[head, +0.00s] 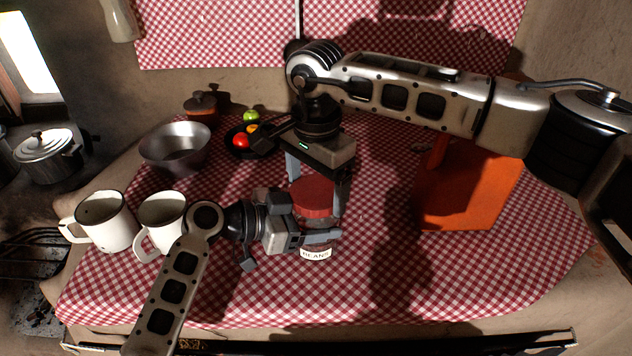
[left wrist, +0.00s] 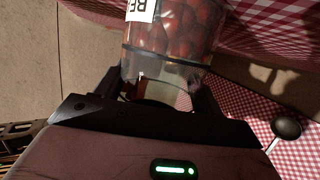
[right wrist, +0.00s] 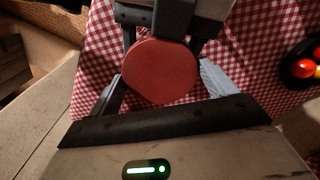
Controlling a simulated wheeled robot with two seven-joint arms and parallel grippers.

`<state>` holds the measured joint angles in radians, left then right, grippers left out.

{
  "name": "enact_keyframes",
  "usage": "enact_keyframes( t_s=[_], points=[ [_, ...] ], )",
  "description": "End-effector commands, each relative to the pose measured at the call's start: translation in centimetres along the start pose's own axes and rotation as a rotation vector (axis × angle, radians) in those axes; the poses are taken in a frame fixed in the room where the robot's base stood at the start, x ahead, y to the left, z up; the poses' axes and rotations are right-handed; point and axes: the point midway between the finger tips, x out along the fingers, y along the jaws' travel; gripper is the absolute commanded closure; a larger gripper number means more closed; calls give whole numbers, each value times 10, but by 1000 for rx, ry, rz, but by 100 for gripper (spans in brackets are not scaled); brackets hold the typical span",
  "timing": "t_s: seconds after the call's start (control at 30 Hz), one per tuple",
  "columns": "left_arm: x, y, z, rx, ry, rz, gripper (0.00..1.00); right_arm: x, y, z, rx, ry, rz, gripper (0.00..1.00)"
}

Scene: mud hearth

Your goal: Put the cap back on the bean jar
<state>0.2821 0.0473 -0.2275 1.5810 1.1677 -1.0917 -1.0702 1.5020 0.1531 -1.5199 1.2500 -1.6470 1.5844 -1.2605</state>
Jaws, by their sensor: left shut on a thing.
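The bean jar, labelled BEANS (head: 316,253), stands on the checked cloth, with red-brown beans showing through its clear wall in the left wrist view (left wrist: 178,35). My left gripper (head: 322,237) is shut on the jar from the left side. The round red cap (head: 312,197) is above the jar's top; whether it touches the rim is hidden. My right gripper (head: 318,185) points down over the cap, one finger on each side. In the right wrist view the cap (right wrist: 160,70) lies between the spread fingertips, and the fingers look open around it.
Two white mugs (head: 105,222) (head: 162,215) stand left of my left arm. A metal bowl (head: 176,150), a dark plate of fruit (head: 236,152) and a small lidded pot (head: 201,107) are behind. The cloth at front right is clear.

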Motion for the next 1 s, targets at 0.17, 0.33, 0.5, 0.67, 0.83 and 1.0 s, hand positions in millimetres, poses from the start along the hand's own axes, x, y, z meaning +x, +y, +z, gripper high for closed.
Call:
enact_keyframes(
  t_s=[0.17,0.33,0.5,0.67,0.83,1.0],
  points=[
    [0,0,1,-1,-2,0,95,0,0,0,41,0,1,44],
    [0,0,1,-1,-3,-1,95,0,0,0,350,0,1,44],
    [0,0,1,-1,-3,-2,95,0,0,0,771,-1,0,44],
    [0,0,1,-1,-3,-2,95,0,0,0,1045,-1,0,44],
    [0,0,1,-1,-3,-2,95,0,0,0,1145,-1,0,44],
    [0,-1,1,-1,-3,-2,95,0,0,0,1145,-1,0,44]
  ],
)
